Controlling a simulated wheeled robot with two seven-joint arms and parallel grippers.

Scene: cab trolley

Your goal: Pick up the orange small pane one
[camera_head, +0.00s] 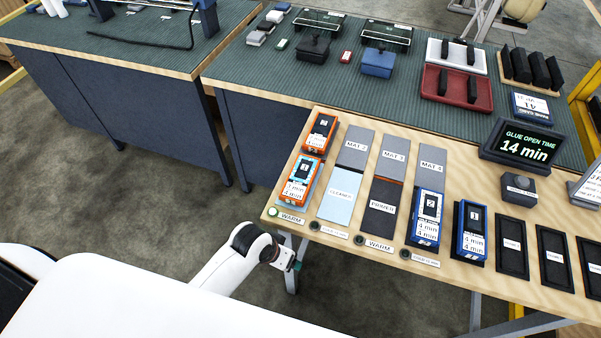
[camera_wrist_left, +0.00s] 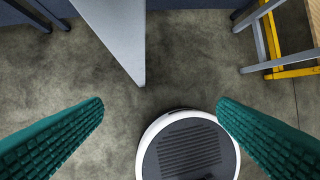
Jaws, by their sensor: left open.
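Two orange panes with black-and-white labels lie at the left end of the wooden trolley top. The farther orange pane (camera_head: 320,132) lies behind the nearer orange pane (camera_head: 301,181), which rests on a light blue mat. Their small numbers are hard to read. My left gripper (camera_head: 293,264) is low at the trolley's near left edge, apart from both panes and mostly hidden behind my arm. In the left wrist view, its two teal ridged fingers (camera_wrist_left: 160,108) are wide apart with nothing between them. My right gripper is not in view.
The trolley top (camera_head: 340,113) also holds grey mats, two blue panes (camera_head: 427,216) and black trays (camera_head: 512,247). A GLUE OPEN TIME display (camera_head: 525,145) reads 14 min. Behind stands a green-topped bench (camera_head: 240,78). Bare floor (camera_head: 150,205) lies left of the trolley.

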